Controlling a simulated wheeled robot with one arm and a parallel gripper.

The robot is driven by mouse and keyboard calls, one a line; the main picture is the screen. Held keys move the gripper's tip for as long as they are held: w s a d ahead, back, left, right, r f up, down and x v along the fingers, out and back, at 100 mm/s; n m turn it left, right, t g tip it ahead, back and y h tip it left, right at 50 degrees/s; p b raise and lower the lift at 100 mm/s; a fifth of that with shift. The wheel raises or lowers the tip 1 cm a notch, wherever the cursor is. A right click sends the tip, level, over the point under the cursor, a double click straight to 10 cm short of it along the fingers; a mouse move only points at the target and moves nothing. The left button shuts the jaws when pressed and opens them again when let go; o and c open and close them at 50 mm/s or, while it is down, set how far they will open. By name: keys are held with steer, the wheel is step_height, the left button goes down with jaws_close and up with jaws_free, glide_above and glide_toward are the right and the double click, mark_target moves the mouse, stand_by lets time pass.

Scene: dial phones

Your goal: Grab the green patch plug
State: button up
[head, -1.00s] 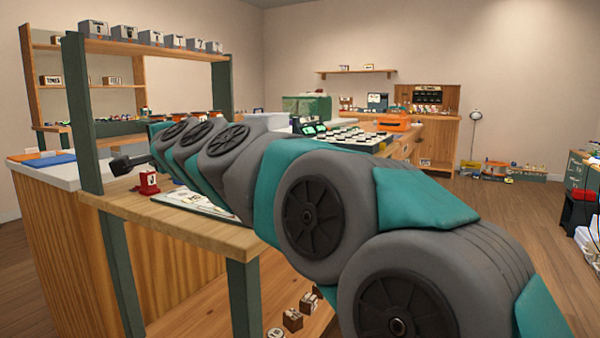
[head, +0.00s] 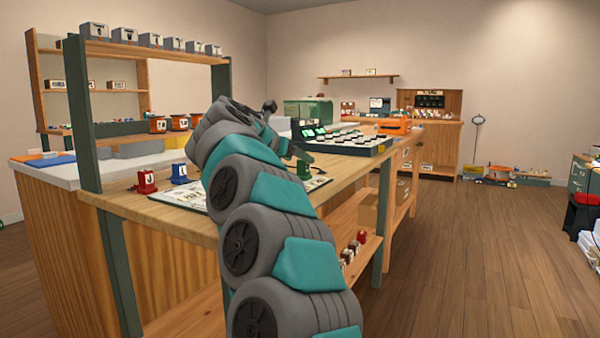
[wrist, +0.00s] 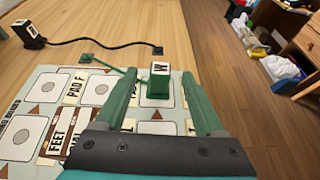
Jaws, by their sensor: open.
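The green patch plug (wrist: 158,86) is a small upright block with a white lettered label on top. Gaps show between the plug and both fingers, and I cannot tell how far down the fingers reach. In the head view the green plug (head: 304,169) stands at the right end of the board, just right of my arm.
A printed board (wrist: 35,105) with circles and word labels lies under my gripper. In the head view, red (head: 146,182) and blue (head: 179,173) plugs stand left of my arm. The wooden table (wrist: 115,18) ends on the right.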

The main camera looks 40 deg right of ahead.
steer(key=shift+x, duration=3.55)
jaws_close()
